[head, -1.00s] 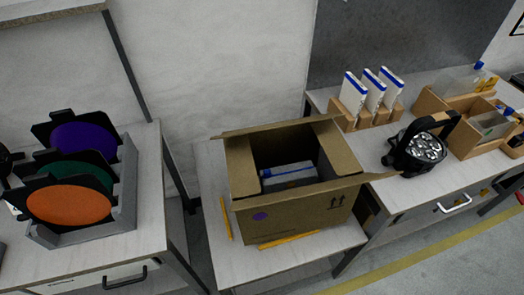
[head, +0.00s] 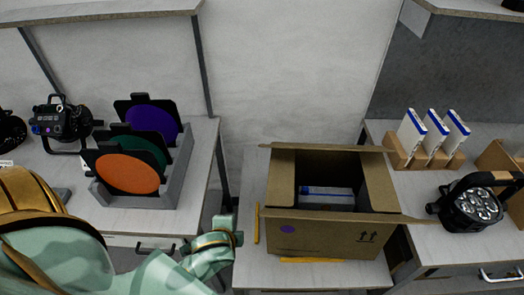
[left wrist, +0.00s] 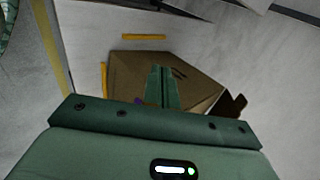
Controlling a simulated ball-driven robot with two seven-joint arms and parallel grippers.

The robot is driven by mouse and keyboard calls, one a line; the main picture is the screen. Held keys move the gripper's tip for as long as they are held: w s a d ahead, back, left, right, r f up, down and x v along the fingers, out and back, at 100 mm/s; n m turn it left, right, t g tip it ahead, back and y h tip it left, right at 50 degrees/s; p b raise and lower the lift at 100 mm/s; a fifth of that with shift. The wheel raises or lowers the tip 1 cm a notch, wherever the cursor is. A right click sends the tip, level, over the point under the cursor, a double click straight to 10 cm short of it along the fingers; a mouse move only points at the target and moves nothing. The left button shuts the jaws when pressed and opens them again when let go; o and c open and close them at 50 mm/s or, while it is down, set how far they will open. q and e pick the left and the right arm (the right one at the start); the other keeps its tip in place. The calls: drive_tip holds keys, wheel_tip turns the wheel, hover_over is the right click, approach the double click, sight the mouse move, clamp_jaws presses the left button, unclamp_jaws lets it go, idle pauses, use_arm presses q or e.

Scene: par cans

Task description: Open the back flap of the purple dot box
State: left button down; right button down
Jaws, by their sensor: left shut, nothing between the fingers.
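The cardboard box with a purple dot (head: 288,229) on its front stands on a small table in the head view, its top open. Its back flap (head: 335,147) shows as a thin strip along the far rim. A blue-and-white pack (head: 327,198) lies inside. In the left wrist view the box (left wrist: 205,85) is partly hidden behind my left gripper (left wrist: 162,72). That gripper is shut and empty, pointing toward the box and apparently apart from it. In the head view my left arm is at the lower left, left of the box. My right gripper is not in view.
Yellow strips (head: 257,223) edge the box's place on the table (head: 250,180). A grey rack (head: 182,165) with coloured discs stands on the left bench. A wooden holder (head: 450,160) with blue-and-white packs and a black lamp (head: 470,207) stand on the right bench.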

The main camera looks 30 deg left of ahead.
use_arm(q)
drive_tip(key=w+a+r+m+t+y, duration=0.1)
drive_tip(key=w+r+m+t, duration=0.3)
drive_tip(key=w+m, duration=0.45)
drive_tip(key=w+a+r+m+t+y, duration=0.1)
drive_tip(key=w+r+m, duration=0.55)
drive_tip(key=m, duration=0.35)
drive_tip(key=b+x, duration=0.2)
drive_tip(key=x, duration=0.8)
drive_tip(key=shift+w, duration=0.35)
